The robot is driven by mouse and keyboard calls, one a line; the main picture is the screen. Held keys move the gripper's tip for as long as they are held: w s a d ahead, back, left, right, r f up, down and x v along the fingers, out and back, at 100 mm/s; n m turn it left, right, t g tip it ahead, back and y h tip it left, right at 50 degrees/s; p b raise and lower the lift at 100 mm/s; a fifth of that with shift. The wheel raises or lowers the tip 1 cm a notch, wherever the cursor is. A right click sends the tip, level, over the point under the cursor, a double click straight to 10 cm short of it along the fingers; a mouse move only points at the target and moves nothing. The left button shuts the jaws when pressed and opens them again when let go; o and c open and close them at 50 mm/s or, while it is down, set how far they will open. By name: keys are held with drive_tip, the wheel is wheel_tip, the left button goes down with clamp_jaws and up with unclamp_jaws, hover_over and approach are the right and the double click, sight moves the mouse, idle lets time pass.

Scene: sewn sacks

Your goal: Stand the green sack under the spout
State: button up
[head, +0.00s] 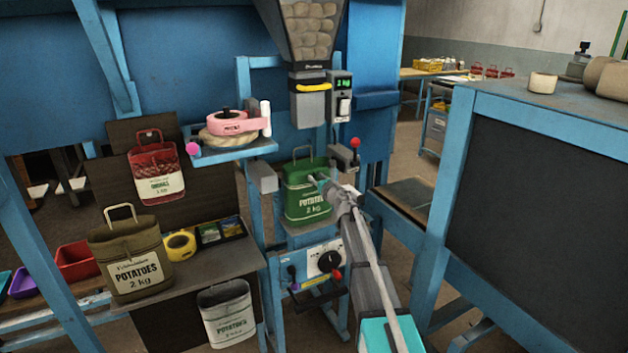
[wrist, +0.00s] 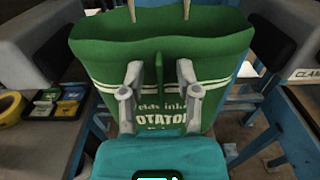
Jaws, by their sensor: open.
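The green sack (head: 300,198), labelled POTATOES 2 kg, stands upright on a small stand below the spout (head: 310,104) of the hopper. A gap separates the sack's top from the spout. In the wrist view the sack (wrist: 220,60) fills the middle, its mouth open and its handle raised. My gripper (head: 322,183) is at the sack's front; in the wrist view its two fingers (wrist: 160,85) are spread apart before the label, with no cloth pinched between them. Whether the fingertips touch the sack I cannot tell. The forearm hides part of the sack's right side.
Grey blocks flank the sack, the left one (head: 262,178) clearly seen. An olive sack (head: 130,255) stands on the left bench, with a yellow tape roll (head: 180,245) beside it. A red sack (head: 156,168) and a white sack (head: 227,313) hang nearby. A blue-framed dark panel (head: 545,190) bounds the right.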

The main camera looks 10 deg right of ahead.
drive_tip(key=shift+r, duration=0.15)
drive_tip(key=v, duration=1.2)
idle(0.3)
drive_tip(key=s+d+f+m+g+h, duration=0.35)
drive_tip(key=s+m+h, duration=0.25)
drive_tip(key=m, duration=0.8)
drive_tip(key=s+d+f+m+g+h, duration=0.2)
drive_tip(key=s+d+f+m+h, duration=0.3)
drive_tip(key=m, duration=0.8)
drive_tip(key=s+a+f+m+g+y, duration=0.1)
drive_tip(key=s+a+f+m+g, duration=0.2)
drive_tip(key=s, duration=0.4)
drive_tip(key=s+a+f+m+g+y, duration=0.2)
drive_tip(key=s+a+f+m+g, duration=0.1)
drive_tip(key=s, duration=0.5)
drive_tip(key=s+a+f+m+g+y, duration=0.2)
drive_tip(key=s+a+f+m+g, duration=0.2)
drive_tip(key=s+a+m+g, duration=0.1)
drive_tip(key=s+a+m, duration=0.1)
drive_tip(key=s+a, duration=0.1)
drive_tip(key=s, duration=0.1)
drive_tip(key=shift+a+m+g, duration=0.15)
drive_tip(key=shift+m+g, duration=0.15)
drive_tip(key=shift+g, duration=0.05)
